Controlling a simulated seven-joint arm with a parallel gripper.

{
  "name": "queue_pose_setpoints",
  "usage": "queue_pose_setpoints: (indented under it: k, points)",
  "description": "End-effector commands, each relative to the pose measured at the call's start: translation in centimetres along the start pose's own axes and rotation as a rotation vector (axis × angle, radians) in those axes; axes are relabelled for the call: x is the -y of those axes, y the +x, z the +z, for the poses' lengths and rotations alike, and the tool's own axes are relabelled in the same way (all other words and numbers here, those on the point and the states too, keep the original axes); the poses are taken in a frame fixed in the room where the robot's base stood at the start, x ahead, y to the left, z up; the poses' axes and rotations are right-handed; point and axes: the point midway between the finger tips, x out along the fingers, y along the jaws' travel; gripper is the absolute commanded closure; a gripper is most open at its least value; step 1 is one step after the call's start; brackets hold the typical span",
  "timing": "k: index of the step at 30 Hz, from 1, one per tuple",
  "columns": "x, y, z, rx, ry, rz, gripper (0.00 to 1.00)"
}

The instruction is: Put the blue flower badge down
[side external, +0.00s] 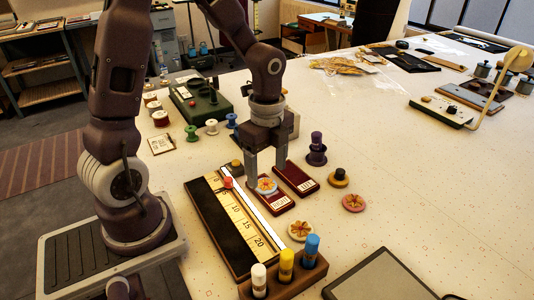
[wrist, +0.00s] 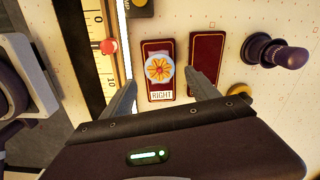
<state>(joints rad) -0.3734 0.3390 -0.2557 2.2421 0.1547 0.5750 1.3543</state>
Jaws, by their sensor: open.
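The blue flower badge (side external: 266,185), pale blue with an orange-yellow flower, lies on a dark red pad (side external: 277,205). In the wrist view the badge (wrist: 159,70) rests on the upper-middle part of that pad, whose label reads RIGHT. My gripper (side external: 266,172) is open, low over this pad. In the wrist view the fingertips of my gripper (wrist: 162,84) are spread on either side of the badge, with gaps between them and it. A second dark red pad (side external: 297,178) lies to the right with no badge on it; its label is hidden in the wrist view.
A ruler board (side external: 235,215) lies close left of the pads. A cream flower badge (side external: 300,230) and a pink one (side external: 353,203) lie nearby. A rack (side external: 285,283) of coloured bottles stands in front. A purple spool-like object (side external: 316,150) stands behind right.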

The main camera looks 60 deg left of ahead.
Motion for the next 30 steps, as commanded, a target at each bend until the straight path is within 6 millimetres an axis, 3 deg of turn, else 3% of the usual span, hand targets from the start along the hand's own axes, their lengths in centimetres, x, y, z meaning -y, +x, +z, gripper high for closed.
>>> queue_pose_setpoints:
  k: [6,14,19,24,27,30]
  points:
    - [0.1,-6.0,0.0,0.001,-0.001,-0.007,0.31]
    - [-0.6,-9.6,-0.2,0.01,-0.053,-0.025,0.31]
    - [-6.0,-13.7,-1.2,-0.021,-0.53,-0.214,0.31]
    - [-12.1,-15.6,-1.6,-0.256,-1.069,-0.341,0.31]
    - [-14.0,-15.7,-1.7,-0.371,-1.25,-0.339,0.31]
    - [-14.6,-15.7,-1.7,-0.414,-1.32,-0.33,0.31]
